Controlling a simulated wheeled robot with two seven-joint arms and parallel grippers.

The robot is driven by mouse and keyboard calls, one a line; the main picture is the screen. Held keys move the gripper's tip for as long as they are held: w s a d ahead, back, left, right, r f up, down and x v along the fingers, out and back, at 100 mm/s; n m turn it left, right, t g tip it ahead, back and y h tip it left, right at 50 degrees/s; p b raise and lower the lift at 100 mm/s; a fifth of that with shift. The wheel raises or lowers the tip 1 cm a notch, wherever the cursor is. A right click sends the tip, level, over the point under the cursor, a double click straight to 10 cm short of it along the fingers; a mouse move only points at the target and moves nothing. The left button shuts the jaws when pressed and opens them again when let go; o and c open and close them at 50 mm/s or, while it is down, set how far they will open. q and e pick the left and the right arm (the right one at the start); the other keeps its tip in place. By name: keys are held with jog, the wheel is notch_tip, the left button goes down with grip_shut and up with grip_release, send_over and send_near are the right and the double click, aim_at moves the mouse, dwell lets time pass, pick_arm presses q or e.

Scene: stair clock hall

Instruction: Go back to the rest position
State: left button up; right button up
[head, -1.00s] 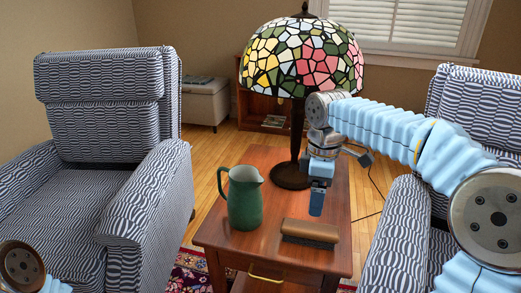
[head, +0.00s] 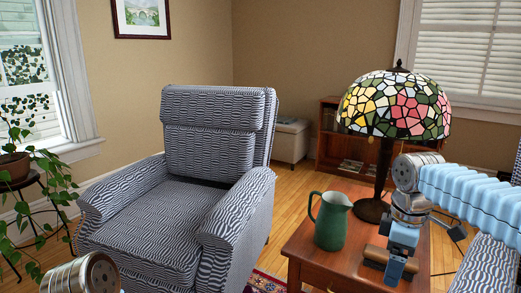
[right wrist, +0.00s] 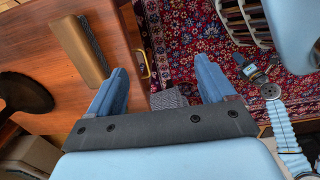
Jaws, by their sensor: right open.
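My right gripper (head: 395,268) hangs fingers-down over the front right of the wooden side table (head: 300,250). In the right wrist view my right gripper (right wrist: 163,82) is open, with nothing between its two blue fingers. A brown block-shaped brush (head: 372,262) lies on the table, partly hidden behind this gripper; it also shows in the right wrist view (right wrist: 78,50), beside the fingers and apart from them. My left gripper (right wrist: 246,66) seems to show small in the right wrist view, over the rug; its jaws are unclear.
A green pitcher (head: 331,222) and a stained-glass lamp (head: 398,108) stand on the table. A striped armchair (head: 165,215) is left of it, another striped chair (head: 490,268) at the right edge. A potted plant (head: 38,190) stands far left. A patterned rug (right wrist: 180,40) lies below.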

jog(key=a+f+m+y, duration=0.15)
jog(key=a+f, duration=0.25)
jog(key=f, duration=0.5)
jog(key=w+a+f+m+y, duration=0.15)
jog(key=a+f, duration=0.25)
jog(key=f, duration=0.6)
jog(key=s+a+f+m, duration=0.1)
jog(key=a+f+m, duration=0.15)
jog(key=f, duration=0.65)
jog(key=s+a+f+m, duration=0.3)
jog(key=s+f+m, duration=0.1)
jog(key=s+f, duration=0.3)
jog(key=s+a+f+m+y, duration=0.1)
jog(key=s+a+f+m, duration=0.2)
jog(key=s+f, duration=0.5)
jog(key=shift+a+f+m+t, duration=0.2)
jog(key=shift+f+m+t, duration=0.25)
jog(key=shift+f, duration=0.35)
